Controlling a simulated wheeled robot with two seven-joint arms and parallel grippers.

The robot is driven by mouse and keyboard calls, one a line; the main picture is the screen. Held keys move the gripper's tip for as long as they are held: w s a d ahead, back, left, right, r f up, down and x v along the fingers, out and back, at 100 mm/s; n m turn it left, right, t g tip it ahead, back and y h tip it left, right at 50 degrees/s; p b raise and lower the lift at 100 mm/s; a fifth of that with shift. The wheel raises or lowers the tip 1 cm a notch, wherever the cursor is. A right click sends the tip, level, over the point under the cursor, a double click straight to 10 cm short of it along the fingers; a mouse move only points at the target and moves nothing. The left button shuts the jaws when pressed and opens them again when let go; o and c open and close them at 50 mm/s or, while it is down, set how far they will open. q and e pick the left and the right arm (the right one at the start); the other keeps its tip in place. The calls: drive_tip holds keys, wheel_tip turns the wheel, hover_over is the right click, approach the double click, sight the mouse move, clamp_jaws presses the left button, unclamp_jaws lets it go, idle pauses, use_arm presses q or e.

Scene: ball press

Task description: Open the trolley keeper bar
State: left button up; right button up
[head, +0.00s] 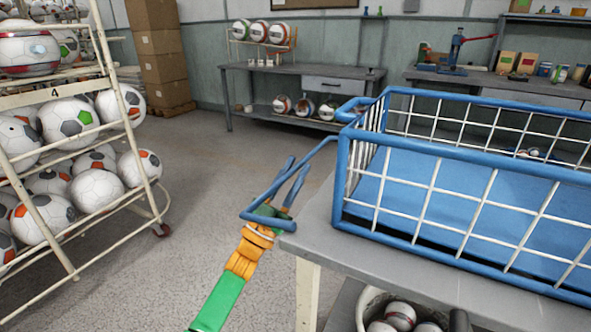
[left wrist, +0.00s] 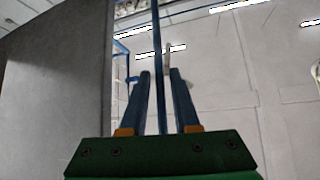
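A blue tubular bar (head: 287,175) reaches out from the left end of the blue wire cage (head: 372,160) and bends back near the table corner. It looks like the keeper bar, but I cannot be certain. My left gripper (head: 297,168), with blue fingers, is at this bar, its orange and green wrist below. In the left wrist view my left gripper (left wrist: 160,75) has its fingers apart, and a blue rod (left wrist: 157,40) shows between them. A gap shows beside the rod; contact cannot be told. My right gripper is out of view.
A cream trolley (head: 131,150) marked 4, loaded with footballs, stands at the left. The grey table (head: 318,220) under the cage has its corner close to my left gripper. A white bin (head: 372,298) with balls is below. The floor (head: 205,170) between is clear.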

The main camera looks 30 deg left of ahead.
use_arm(q)
drive_tip(key=v, duration=0.6)
drive_tip(key=shift+s, duration=0.15)
drive_tip(key=shift+f, duration=0.15)
